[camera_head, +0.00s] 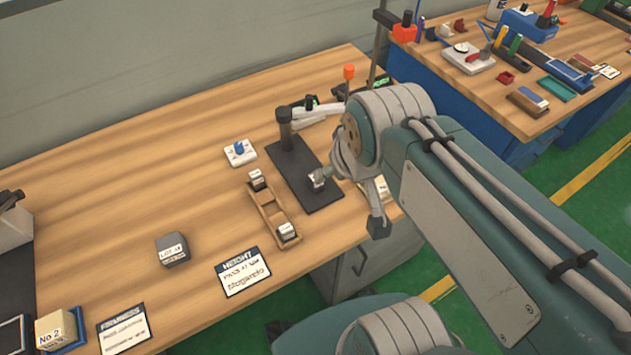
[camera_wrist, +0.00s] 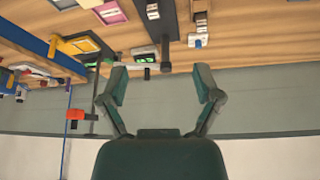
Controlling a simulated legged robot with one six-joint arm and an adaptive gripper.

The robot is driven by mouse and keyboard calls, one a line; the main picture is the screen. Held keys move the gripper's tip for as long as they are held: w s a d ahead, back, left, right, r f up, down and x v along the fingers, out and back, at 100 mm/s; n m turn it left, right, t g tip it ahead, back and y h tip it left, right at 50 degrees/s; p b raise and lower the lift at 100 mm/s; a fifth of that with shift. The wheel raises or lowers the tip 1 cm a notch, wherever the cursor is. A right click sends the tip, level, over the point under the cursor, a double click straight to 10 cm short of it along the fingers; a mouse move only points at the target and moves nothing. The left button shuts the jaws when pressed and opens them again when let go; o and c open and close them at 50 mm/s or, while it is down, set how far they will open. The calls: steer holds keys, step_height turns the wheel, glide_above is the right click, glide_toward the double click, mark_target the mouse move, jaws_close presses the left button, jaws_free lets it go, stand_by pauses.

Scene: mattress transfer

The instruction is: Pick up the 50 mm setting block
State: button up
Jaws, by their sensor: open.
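Two small pale blocks with dark-marked labels sit in a wooden rack (camera_head: 262,211) on the bench in the head view. One block (camera_head: 257,180) is at the rack's far end and the other (camera_head: 287,232) at its near end. Their labels are too small to read, so I cannot tell which is 50 mm. My gripper (camera_wrist: 160,82) is open and empty in the wrist view, fingers spread, facing the bench's back and wall. In the head view the gripper (camera_head: 377,212) is partly hidden by my arm, right of the rack and apart from it.
A black gauge stand (camera_head: 320,192) stands between rack and arm. A white pad with a blue knob (camera_head: 240,153) lies behind the rack. A grey block (camera_head: 172,250) and a HEIGHT card (camera_head: 243,272) lie left and in front. The bench's back left is clear.

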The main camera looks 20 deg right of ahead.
steer(key=w+f+n+g, duration=0.15)
steer(key=w+f, duration=0.35)
steer(key=w, duration=0.5)
steer(key=g, duration=0.2)
glide_above(315, 189)
steer(key=w+d, duration=0.1)
step_height(315, 189, down, 9)
steer(key=shift+n, duration=0.25)
steer(key=f, duration=0.2)
steer(key=w+f, duration=0.1)
steer(key=f, duration=0.2)
steer(key=shift+f, duration=0.15)
steer(key=shift+s+a+f, duration=0.1)
steer(key=shift+f, duration=2.65)
jaws_close()
